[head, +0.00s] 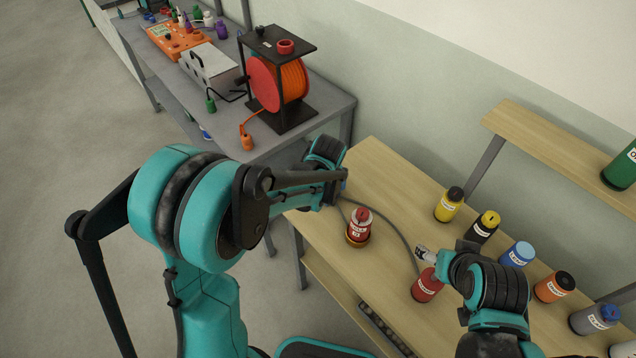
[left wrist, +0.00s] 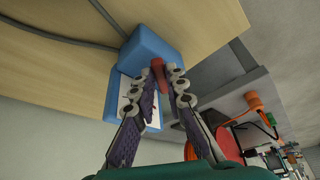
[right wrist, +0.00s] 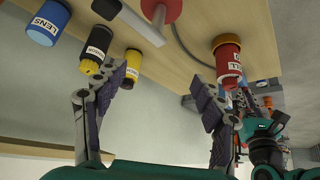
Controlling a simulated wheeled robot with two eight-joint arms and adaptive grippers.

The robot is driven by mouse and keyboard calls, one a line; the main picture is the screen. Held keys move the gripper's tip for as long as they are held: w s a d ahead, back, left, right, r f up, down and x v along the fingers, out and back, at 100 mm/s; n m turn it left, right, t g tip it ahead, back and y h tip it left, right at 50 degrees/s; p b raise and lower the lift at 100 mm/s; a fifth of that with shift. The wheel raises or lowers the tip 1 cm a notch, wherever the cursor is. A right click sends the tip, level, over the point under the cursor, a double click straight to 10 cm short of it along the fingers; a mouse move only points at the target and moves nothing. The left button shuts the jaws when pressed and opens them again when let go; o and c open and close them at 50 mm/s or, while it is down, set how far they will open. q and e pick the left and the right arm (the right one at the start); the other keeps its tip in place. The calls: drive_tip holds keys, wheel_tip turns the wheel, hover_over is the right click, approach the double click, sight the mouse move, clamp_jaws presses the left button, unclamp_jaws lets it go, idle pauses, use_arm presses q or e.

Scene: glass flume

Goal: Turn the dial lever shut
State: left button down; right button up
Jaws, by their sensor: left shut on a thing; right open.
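The dial is a blue box (left wrist: 152,47) with a white face plate (left wrist: 124,97) in the left wrist view, beside the wooden bench top. Its small red lever (left wrist: 158,73) sits between the fingertips of my left gripper (left wrist: 167,84), which is shut on it. The plate's markings are too small and partly covered to read. In the head view my left arm hides most of the dial and the left fingers. My right gripper (right wrist: 163,90) is open and empty, above the bench near the bottles.
On the wooden bench stand a red bottle (head: 359,227), another red bottle (head: 427,286), and a row including yellow (head: 449,206) and blue (head: 518,254) bottles. A grey table (head: 320,107) holds an orange cable reel (head: 283,82). A cable crosses the bench.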

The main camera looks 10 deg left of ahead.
use_arm(q)
drive_tip(key=n, duration=0.1)
drive_tip(key=d+n+y, duration=0.1)
drive_tip(key=n, duration=0.1)
drive_tip(key=w+n+g, duration=0.1)
drive_tip(key=shift+d+y, duration=0.25)
drive_tip(key=shift+y, duration=0.05)
drive_tip(key=shift+w+d+n+g+y, duration=0.15)
drive_tip(key=shift+n+y, duration=0.05)
drive_tip(key=shift+n, duration=0.55)
drive_tip(key=shift+w+d+n+g+y, duration=0.1)
drive_tip(key=shift+n+g+y, duration=0.1)
drive_tip(key=shift+n, duration=0.55)
drive_tip(key=c, duration=1.5)
unclamp_jaws()
drive_tip(key=shift+c, duration=0.2)
